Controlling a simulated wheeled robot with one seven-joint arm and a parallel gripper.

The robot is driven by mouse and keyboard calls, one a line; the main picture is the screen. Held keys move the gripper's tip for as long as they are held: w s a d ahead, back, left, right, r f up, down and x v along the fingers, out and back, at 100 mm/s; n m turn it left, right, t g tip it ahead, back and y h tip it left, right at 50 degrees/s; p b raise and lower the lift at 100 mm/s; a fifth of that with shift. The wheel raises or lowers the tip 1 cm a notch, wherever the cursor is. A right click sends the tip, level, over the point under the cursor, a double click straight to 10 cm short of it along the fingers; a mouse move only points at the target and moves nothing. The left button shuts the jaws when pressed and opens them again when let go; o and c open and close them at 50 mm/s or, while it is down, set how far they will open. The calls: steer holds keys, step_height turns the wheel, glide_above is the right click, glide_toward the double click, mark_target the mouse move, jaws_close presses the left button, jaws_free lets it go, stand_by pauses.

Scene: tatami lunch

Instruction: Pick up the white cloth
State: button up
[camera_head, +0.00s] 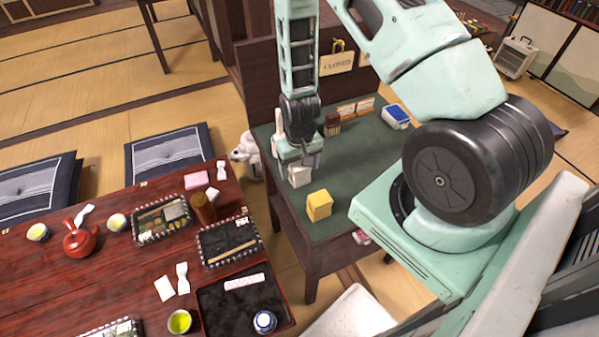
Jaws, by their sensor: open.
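A small white folded thing (299,177), which looks like the white cloth, sits on the green-topped side table (352,180) near its left edge. My gripper (300,164) points down right over it, with open jaws. The fingers hide the top of the white thing, and I cannot tell whether they touch it. A yellow block-shaped thing (319,205) stands just in front and to the right of it.
A blue-and-white box (396,116) and a dark red holder (332,125) stand farther back on the side table. To the left, the red low table (110,262) is crowded with trays, cups and a red teapot (80,239). A white plush-like thing (246,152) is between the tables.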

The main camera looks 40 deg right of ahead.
mark_target(300, 164)
steer(key=shift+f, duration=1.4)
steer(key=c, duration=1.1)
steer(key=shift+o, duration=0.2)
steer(key=shift+r, duration=0.1)
step_height(300, 164, up, 10)
steer(key=shift+f+b, duration=0.1)
steer(key=shift+b, duration=0.5)
